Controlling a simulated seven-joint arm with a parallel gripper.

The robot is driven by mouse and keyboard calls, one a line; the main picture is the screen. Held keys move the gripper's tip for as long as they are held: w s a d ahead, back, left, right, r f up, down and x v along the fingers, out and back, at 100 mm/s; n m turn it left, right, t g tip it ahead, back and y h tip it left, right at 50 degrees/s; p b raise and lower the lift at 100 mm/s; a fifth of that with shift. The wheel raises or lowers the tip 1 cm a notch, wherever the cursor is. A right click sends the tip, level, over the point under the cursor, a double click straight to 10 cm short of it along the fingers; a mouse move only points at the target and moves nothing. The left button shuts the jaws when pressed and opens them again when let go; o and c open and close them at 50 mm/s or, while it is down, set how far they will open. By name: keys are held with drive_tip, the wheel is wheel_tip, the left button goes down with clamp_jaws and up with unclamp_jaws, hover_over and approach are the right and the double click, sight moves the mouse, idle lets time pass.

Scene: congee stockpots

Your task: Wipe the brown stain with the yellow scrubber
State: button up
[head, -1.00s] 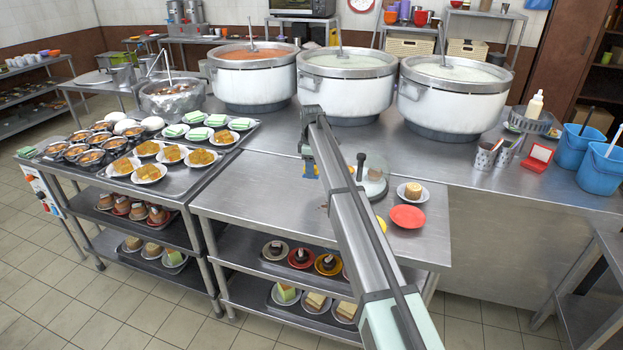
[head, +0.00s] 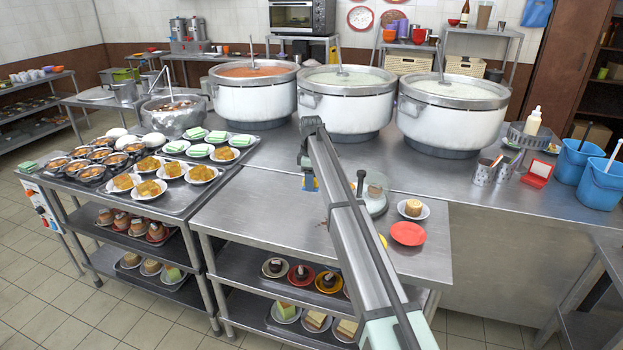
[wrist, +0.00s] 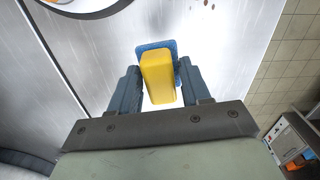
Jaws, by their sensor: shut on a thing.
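My gripper (wrist: 157,88) is shut on the yellow scrubber (wrist: 158,78), a yellow block with a blue pad at its far end, in the wrist view. The pad points toward the steel table; whether it touches the table I cannot tell. Small brown spots of the stain (wrist: 209,3) show at the top edge of the wrist view, ahead of the scrubber and apart from it; the rest of the stain is out of frame.
Big stockpots (head: 345,103) stand behind. A tray of filled plates (head: 204,186) lies left.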

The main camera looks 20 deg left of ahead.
drive_tip(key=s+d+f+n, duration=0.1)
drive_tip(key=s+d, duration=0.1)
drive_tip(key=s, duration=0.3)
drive_tip(key=n, duration=0.8)
hover_over(316, 220)
drive_tip(key=s, duration=0.1)
drive_tip(key=shift+a+f, duration=0.15)
drive_tip(key=shift+f, duration=1.6)
drive_tip(key=shift+a+f, duration=0.1)
drive_tip(key=shift+f, duration=1.6)
drive_tip(key=shift+d+f, duration=0.25)
drive_tip(key=shift+f, duration=0.7)
drive_tip(key=shift+c, duration=0.5)
drive_tip(key=shift+d, duration=4.9)
drive_tip(key=shift+a, duration=5.15)
drive_tip(key=shift+w, duration=0.45)
drive_tip(key=shift+d, duration=5)
drive_tip(key=shift+a, duration=4.7)
drive_tip(key=r, duration=0.2)
drive_tip(key=shift+a+r, duration=0.3)
drive_tip(key=shift+r, duration=2.85)
